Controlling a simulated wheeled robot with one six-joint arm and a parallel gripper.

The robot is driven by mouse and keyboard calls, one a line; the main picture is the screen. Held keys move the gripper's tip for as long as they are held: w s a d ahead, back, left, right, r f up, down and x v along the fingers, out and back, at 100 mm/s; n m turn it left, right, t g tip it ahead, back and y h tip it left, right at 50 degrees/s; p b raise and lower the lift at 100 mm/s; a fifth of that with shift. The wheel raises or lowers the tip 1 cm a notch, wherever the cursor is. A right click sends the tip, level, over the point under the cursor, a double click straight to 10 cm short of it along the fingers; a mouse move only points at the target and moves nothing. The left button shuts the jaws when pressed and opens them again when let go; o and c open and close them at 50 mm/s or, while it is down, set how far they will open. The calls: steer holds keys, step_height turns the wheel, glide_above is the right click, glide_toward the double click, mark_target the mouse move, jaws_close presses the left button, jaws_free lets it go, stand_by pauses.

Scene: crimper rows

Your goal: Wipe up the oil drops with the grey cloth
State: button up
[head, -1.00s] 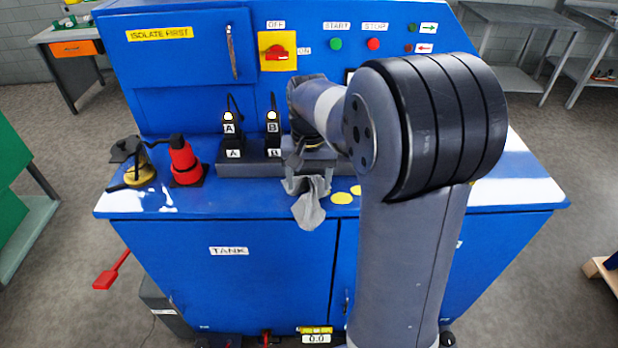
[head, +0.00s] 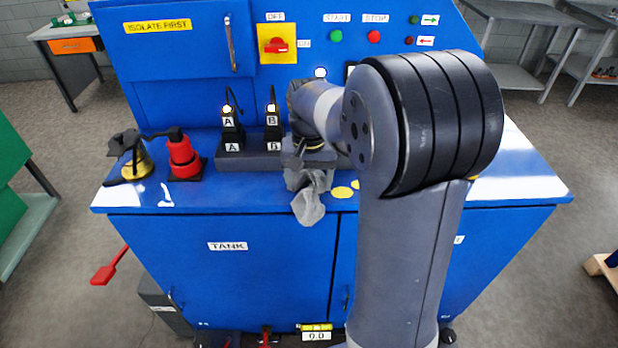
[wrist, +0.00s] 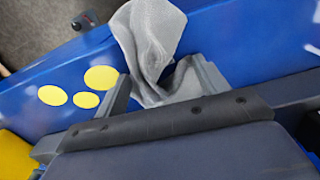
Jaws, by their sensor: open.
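The grey cloth (head: 309,207) lies on the blue bench top and hangs over its front edge. In the wrist view the cloth (wrist: 150,42) is crumpled, with part of it between the two fingers. My gripper (wrist: 163,88) is open, with one finger on each side of that part. In the head view my gripper is at the cloth, its fingertips not clear. Flat yellow round spots (head: 342,192) lie just right of the cloth; the wrist view shows 3 of them (wrist: 101,77). I cannot tell for sure whether these are the oil drops.
Behind the cloth is a grey block (head: 245,163) with black tools labelled A and B. A red bottle-shaped thing (head: 182,155) and a yellow and black one (head: 136,160) stand at left. A blue panel (head: 180,60) with a switch and buttons rises behind.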

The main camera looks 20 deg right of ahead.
steer(key=shift+f, duration=0.1)
jaws_close()
stand_by(1.0)
steer(key=shift+r+p, duration=0.3)
steer(key=shift+p, duration=0.9)
steer(key=shift+p, duration=0.95)
